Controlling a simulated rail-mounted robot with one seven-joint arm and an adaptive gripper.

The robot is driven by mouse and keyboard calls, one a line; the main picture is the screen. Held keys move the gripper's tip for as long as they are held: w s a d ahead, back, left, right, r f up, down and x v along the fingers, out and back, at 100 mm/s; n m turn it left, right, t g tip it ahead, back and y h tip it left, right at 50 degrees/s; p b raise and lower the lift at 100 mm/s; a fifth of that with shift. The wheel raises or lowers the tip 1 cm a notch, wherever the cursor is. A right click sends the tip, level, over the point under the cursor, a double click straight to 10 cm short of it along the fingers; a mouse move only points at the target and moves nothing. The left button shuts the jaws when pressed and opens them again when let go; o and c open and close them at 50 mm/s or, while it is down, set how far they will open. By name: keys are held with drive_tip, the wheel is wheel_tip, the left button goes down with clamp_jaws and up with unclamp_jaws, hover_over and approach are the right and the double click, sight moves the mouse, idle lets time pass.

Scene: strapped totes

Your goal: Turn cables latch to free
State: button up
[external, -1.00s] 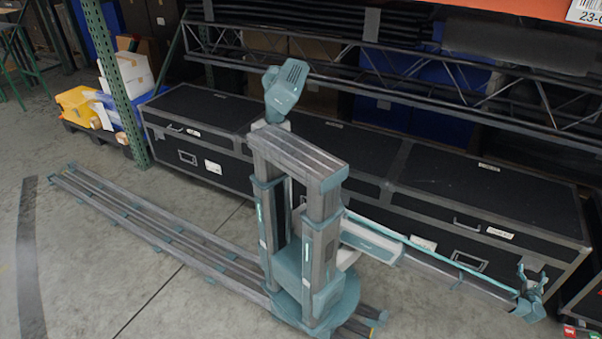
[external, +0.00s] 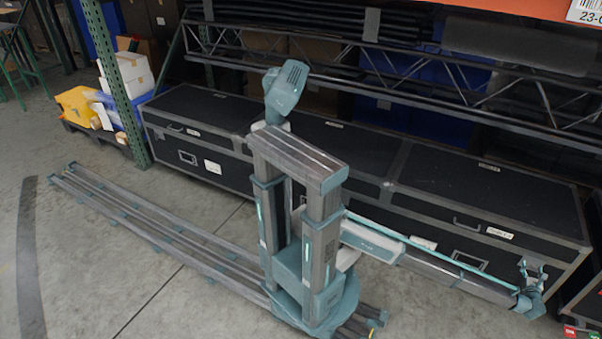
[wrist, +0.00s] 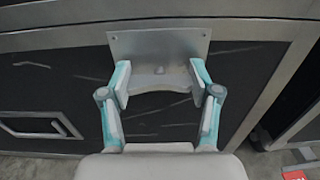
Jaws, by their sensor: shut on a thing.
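The latch (wrist: 158,45) is a grey metal plate with a curved lower piece, fixed on the front of a black case with metal edging, in the upper middle of the wrist view. My gripper (wrist: 160,76) has one finger on each side of the curved lower piece and is shut on it. In the external view my gripper (external: 533,267) is at the lower right end of the rightmost black case (external: 487,192). There the latch is too small and too covered by the fingers to make out. The writing on the case's white label (external: 500,233) is not readable.
A recessed handle (wrist: 40,128) lies left of the latch. More black cases (external: 200,108) stand in a row to the left, under a metal truss (external: 380,65). A red item (wrist: 294,175) is on the floor at the lower right. Open floor lies in front.

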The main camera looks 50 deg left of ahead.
drive_tip(key=shift+n, duration=0.3)
drive_tip(key=n+p, duration=0.2)
drive_tip(key=n, duration=0.1)
drive_tip(key=shift+n, duration=0.3)
drive_tip(key=n, duration=0.4)
drive_tip(key=shift+a+n, duration=0.1)
drive_tip(key=shift+n, duration=0.2)
drive_tip(key=n, duration=0.2)
drive_tip(key=n+b, duration=0.1)
drive_tip(key=n, duration=0.2)
drive_tip(key=shift+s+f+b, duration=0.1)
drive_tip(key=shift+f+b, duration=0.1)
drive_tip(key=shift+b, duration=0.1)
drive_tip(key=shift+n+b, duration=0.75)
drive_tip(key=shift+n, duration=1.25)
drive_tip(key=o, duration=1.2)
drive_tip(key=shift+c, duration=0.2)
